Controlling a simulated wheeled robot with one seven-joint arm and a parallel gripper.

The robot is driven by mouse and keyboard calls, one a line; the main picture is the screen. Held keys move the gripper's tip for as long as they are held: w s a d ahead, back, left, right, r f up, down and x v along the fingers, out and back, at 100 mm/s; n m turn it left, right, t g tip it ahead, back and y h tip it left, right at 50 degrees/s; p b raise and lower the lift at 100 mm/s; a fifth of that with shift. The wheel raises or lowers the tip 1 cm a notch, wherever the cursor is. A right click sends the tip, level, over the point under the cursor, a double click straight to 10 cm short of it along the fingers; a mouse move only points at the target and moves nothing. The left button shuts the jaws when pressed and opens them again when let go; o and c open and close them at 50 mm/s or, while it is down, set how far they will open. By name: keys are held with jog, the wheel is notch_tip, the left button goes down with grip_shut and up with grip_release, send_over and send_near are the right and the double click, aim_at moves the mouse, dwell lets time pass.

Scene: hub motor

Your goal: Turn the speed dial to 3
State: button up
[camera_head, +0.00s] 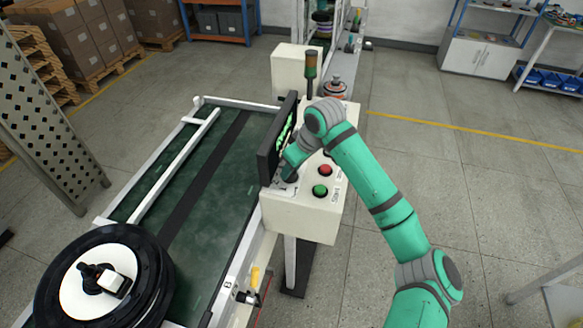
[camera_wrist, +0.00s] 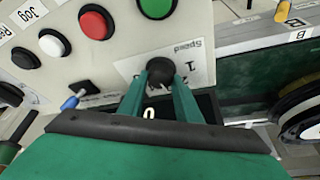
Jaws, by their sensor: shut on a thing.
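The speed dial (camera_wrist: 159,72) is a black knob on a white plate, under the word "Speed", in the wrist view. My gripper (camera_wrist: 159,88) has its two green fingers closed around the knob. The other numerals are partly hidden by the fingers, and the dial's setting cannot be read. In the head view my gripper (camera_head: 289,173) is down at the panel of the white control box (camera_head: 297,219), beside the dark screen (camera_head: 277,137); the dial is hidden there.
A green button (camera_head: 320,190) and a red button (camera_head: 325,169) sit close by on the panel. A white button (camera_wrist: 53,44) and a blue-tipped switch (camera_wrist: 73,101) show in the wrist view. A signal tower (camera_head: 310,72) stands behind. A wheel (camera_head: 60,290) lies on the green conveyor (camera_head: 215,190).

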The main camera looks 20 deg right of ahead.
jog(key=shift+a+m, duration=0.15)
jog(key=shift+m, duration=0.45)
jog(key=shift+r, duration=0.1)
jog(key=o, duration=1.1)
jog(key=shift+c, duration=0.2)
jog(key=v, duration=1)
jog(key=shift+s+r, duration=0.3)
jog(key=shift+a, duration=0.1)
